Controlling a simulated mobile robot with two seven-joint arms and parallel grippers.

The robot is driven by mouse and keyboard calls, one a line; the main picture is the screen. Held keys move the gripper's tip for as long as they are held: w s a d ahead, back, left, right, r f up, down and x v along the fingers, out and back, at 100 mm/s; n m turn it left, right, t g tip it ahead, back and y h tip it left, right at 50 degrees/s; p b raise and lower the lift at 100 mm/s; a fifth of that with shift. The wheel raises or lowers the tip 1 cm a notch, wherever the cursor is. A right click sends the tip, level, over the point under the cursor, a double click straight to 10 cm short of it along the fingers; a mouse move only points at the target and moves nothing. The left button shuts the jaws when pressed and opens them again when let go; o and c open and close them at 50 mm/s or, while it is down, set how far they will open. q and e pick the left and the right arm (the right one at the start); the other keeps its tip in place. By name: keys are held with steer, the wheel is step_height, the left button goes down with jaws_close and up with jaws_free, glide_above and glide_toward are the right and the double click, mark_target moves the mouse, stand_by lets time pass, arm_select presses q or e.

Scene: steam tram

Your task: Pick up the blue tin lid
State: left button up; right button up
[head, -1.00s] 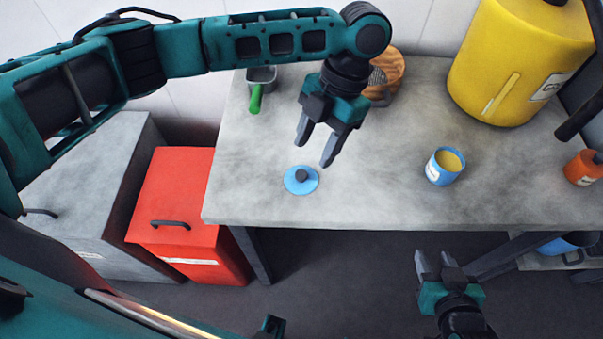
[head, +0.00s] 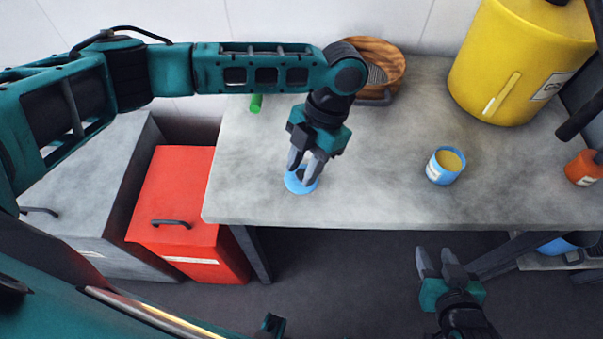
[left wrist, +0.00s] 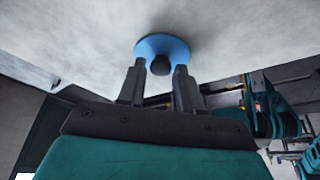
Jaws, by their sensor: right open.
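The blue tin lid (head: 298,190) is a round disc with a dark knob, lying flat on the grey worktop near its front edge. My left gripper (head: 301,176) points down over it and partly hides it in the head view. In the left wrist view the lid (left wrist: 162,44) shows past the fingertips. Its dark knob (left wrist: 160,67) lies between the two fingers of my left gripper (left wrist: 159,69), with a gap on each side. The fingers are apart. My right gripper (head: 434,252) is open and empty, low in front of the worktop.
A blue tin (head: 445,166) with yellow contents stands right of the lid on the worktop (head: 380,200). A big yellow container (head: 515,70), an orange jar (head: 584,168) and a wooden bowl (head: 378,58) are further off. A red box (head: 185,220) stands left below.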

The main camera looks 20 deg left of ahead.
arm_select(q)
jaws_close()
arm_select(e)
steer(key=shift+s, duration=0.1)
